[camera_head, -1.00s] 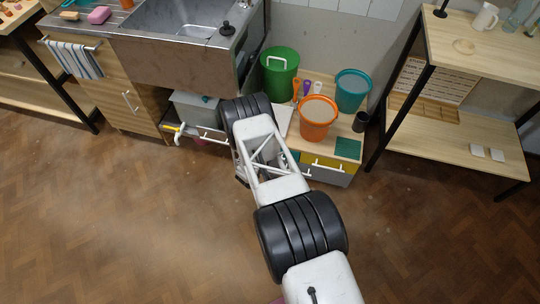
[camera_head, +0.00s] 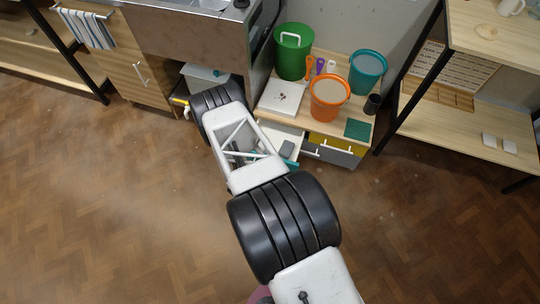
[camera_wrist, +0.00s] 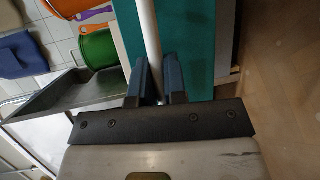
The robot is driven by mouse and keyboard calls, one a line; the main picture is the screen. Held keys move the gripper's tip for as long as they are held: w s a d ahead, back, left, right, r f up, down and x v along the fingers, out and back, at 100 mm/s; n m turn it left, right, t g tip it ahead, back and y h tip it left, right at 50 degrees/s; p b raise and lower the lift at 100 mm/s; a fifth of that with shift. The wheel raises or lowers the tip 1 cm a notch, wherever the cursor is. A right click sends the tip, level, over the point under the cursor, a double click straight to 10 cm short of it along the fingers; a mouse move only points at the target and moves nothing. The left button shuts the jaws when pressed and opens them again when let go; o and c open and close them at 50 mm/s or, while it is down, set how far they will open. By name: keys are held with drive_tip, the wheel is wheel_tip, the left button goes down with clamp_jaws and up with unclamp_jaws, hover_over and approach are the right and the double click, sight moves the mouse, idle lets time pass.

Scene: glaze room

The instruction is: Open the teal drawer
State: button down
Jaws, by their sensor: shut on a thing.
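The teal drawer (camera_wrist: 192,40) fills the middle of the wrist view with its flat teal front. Its white bar handle (camera_wrist: 148,38) runs between the two dark fingers of my gripper (camera_wrist: 158,88), which is shut on it. In the head view the drawer (camera_head: 291,163) is pulled out of the low wooden cabinet, with part of its white inside and a dark grey thing in it showing. My arm covers the rest of the drawer there, and hides the gripper and the handle.
The cabinet top holds a green bucket (camera_head: 293,52), an orange bucket (camera_head: 330,97), a teal bucket (camera_head: 368,72) and a white box (camera_head: 283,99). A yellow drawer (camera_head: 323,140) beside it is shut. Shelves (camera_head: 470,125) stand at right. The floor in front is clear.

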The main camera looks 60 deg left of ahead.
drive_tip(key=shift+s+d, duration=0.65)
drive_tip(key=shift+s, duration=0.05)
drive_tip(key=c, duration=1.2)
unclamp_jaws()
drive_tip(key=shift+s, duration=0.15)
drive_tip(key=v, duration=0.7)
drive_tip(key=shift+s+d, duration=0.15)
drive_tip(key=shift+s, duration=0.05)
drive_tip(key=shift+r, duration=0.1)
